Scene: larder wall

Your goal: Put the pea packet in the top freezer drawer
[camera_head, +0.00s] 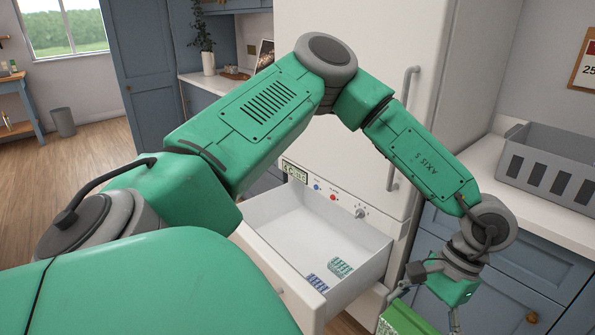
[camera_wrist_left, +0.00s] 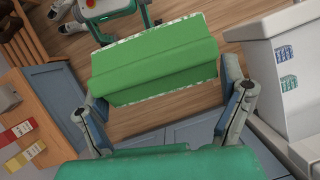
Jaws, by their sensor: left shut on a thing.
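The pea packet, a green block-shaped pack with pale speckled ends (camera_wrist_left: 155,62), is held between the fingers of my left gripper (camera_wrist_left: 165,92). In the head view the packet (camera_head: 405,320) is cut off by the bottom edge, and my left gripper (camera_head: 428,300) is just right of the open freezer drawer. The white top freezer drawer (camera_head: 262,213) is pulled out. Its wall also shows at the right of the left wrist view (camera_wrist_left: 260,85). The packet is outside the drawer, beside its right side. My right gripper is not in view.
A blue pack (camera_head: 318,283) and a green pack (camera_head: 341,267) lie at the drawer's front right; the rest of its floor is clear. The tall white fridge door (camera_head: 345,100) is above. A grey crate (camera_head: 550,165) stands on the right counter (camera_head: 480,160).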

